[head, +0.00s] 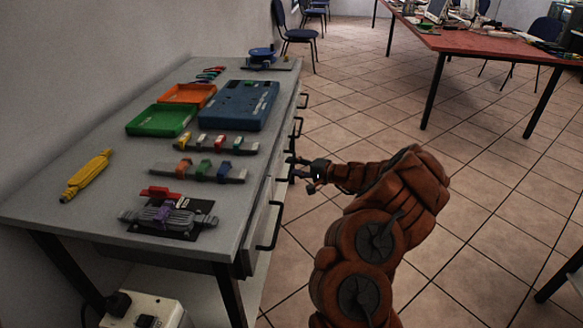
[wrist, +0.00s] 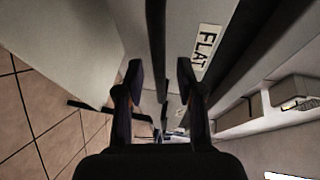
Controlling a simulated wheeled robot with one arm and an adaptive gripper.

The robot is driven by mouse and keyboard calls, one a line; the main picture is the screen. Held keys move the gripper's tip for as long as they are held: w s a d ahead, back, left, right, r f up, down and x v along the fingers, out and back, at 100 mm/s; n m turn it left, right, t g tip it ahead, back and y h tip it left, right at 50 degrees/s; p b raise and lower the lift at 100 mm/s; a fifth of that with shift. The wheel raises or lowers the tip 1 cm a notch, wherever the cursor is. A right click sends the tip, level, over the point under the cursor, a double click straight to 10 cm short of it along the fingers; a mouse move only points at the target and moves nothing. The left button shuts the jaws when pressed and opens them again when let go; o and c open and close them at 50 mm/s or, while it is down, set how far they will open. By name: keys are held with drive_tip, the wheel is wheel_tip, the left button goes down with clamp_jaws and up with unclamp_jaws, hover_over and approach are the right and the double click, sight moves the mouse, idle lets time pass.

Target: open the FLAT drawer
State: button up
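The FLAT label (wrist: 205,48) is on a pale drawer front in the wrist view, just right of my gripper. A dark bar (wrist: 156,35), which looks like a drawer handle, runs down between the two fingers. My gripper (wrist: 161,75) is open, with a finger on each side of this bar and a gap showing. In the head view my gripper (head: 293,170) is at the right side of the grey workbench (head: 60,205), by the row of drawer handles. The FLAT label cannot be made out there, and my gripper partly covers the handle beside it.
Other handles show nearer (head: 271,228) and farther (head: 303,100) along the bench side. On the bench are a green tray (head: 160,120), an orange tray (head: 187,94), a blue case (head: 240,105) and cable holders.

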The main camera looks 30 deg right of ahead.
drive_tip(key=shift+w+a+f, duration=0.15)
drive_tip(key=shift+w+a, duration=0.15)
drive_tip(key=shift+w, duration=0.3)
drive_tip(key=shift+c, duration=0.4)
clamp_jaws()
